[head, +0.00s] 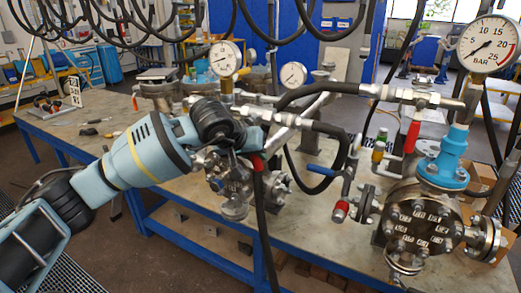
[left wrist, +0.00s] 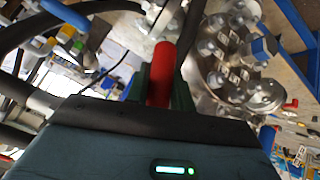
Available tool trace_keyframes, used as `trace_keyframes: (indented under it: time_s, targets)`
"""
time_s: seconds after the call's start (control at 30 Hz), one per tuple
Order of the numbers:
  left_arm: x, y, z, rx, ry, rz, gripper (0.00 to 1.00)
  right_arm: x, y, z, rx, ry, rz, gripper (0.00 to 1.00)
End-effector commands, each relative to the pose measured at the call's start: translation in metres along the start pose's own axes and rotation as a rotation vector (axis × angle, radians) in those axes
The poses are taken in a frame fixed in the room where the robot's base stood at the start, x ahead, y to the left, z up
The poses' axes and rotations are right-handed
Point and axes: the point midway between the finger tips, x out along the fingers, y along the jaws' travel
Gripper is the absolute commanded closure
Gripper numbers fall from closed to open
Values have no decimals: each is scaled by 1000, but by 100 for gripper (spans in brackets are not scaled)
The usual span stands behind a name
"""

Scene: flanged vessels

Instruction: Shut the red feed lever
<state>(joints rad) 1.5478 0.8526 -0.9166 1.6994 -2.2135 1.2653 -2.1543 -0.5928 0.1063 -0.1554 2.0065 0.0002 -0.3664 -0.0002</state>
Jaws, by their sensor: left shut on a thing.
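The red lever (left wrist: 162,72) stands between the two dark fingers of my left gripper (left wrist: 161,88) in the left wrist view. The fingers are shut on it. In the head view my left gripper (head: 254,148) reaches in from the left to the piping of the middle flanged vessel (head: 229,178). Only a small red end of this lever (head: 257,163) shows there, below the gripper. The rest of the lever and its valve body are hidden behind my gripper and wrist. My right gripper is in neither view.
Another red handle (head: 412,136) and a blue lever (head: 324,171) sit on piping to the right. A large flanged vessel (head: 421,222) stands at the right under a pressure gauge (head: 488,44). Black hoses (head: 266,235) hang close to my gripper. The bench (head: 120,128) is clearer at left.

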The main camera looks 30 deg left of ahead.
Motion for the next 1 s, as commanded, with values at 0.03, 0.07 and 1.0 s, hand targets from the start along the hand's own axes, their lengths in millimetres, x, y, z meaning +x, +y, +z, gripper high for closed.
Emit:
trace_keyframes:
  time_s: [0.03,0.07,1.0]
  targets:
    - [-2,-3,-2,28,9,-30,100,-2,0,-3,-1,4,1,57]
    - [-2,-5,-2,44,14,-45,100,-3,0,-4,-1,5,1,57]
    - [1,-27,-6,222,62,-224,100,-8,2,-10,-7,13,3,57]
